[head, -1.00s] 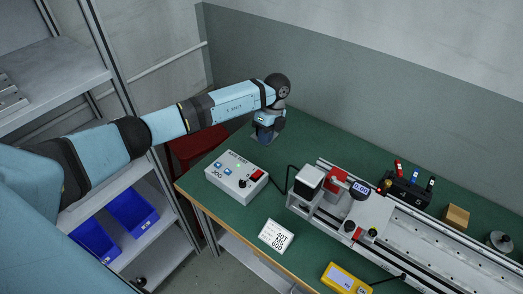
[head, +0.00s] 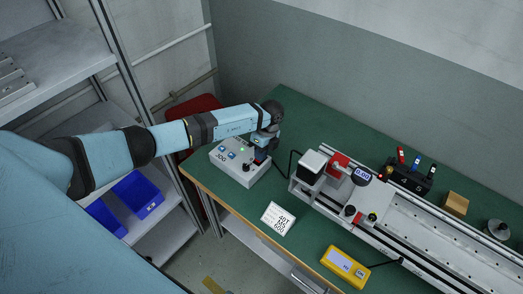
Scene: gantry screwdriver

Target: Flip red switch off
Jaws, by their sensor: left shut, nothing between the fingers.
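The white control box (head: 238,173) sits near the left end of the green table, with blue buttons, a lit green lamp (head: 242,149) and a black knob (head: 246,167) on top. My left gripper (head: 261,160) is shut and empty, pointing down over the right part of the box. It covers the spot where the red switch sits, so the switch is hidden and I cannot tell its position or whether the fingers touch it. My right gripper is not in view.
The gantry rail (head: 430,220) fills the table's right side, with a white-topped block (head: 312,162) near the box. A white label card (head: 278,218) and a yellow meter (head: 345,267) lie near the front edge. A black cable runs from the box to the gantry.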

